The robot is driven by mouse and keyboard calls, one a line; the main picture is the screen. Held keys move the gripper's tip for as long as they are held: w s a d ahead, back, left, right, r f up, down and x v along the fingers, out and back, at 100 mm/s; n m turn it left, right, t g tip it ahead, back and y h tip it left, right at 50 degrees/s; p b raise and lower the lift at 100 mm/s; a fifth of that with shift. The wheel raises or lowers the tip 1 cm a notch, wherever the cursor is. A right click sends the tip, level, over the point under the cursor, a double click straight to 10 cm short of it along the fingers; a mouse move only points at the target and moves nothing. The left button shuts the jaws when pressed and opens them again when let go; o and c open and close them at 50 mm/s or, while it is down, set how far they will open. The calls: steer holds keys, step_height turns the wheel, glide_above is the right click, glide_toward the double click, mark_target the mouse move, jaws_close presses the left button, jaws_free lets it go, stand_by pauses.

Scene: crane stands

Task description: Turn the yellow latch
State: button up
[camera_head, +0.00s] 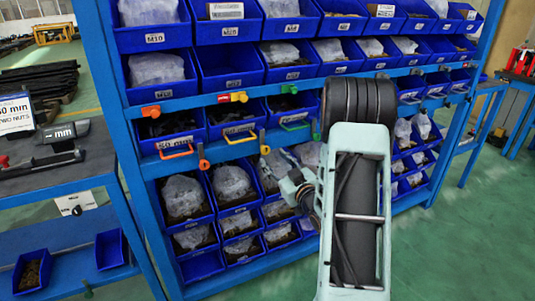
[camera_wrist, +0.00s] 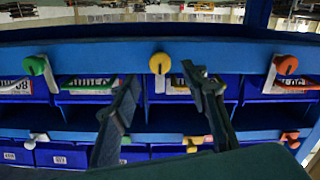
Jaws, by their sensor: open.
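The yellow latch (camera_wrist: 160,62) has a round yellow-orange knob with a pale lever hanging below it. It sits on the blue shelf rail, near the middle of the wrist view. My gripper (camera_wrist: 158,78) is open, its two dark fingers spread apart below and to either side of the latch. I cannot tell whether either finger touches the latch. In the head view my gripper (camera_head: 292,188) is partly seen in front of the rack, left of my arm. A yellow latch (camera_head: 263,142) shows there on the rail.
A green latch (camera_wrist: 36,65) is to the left and an orange latch (camera_wrist: 286,65) to the right on the same rail. Blue bins (camera_head: 230,66) fill the rack. A side table (camera_head: 60,185) stands at left.

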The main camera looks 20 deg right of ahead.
mark_target(266, 151)
steer(key=shift+w+a, duration=0.1)
steer(key=shift+w, duration=2.7)
steer(key=shift+c, duration=0.6)
jaws_close()
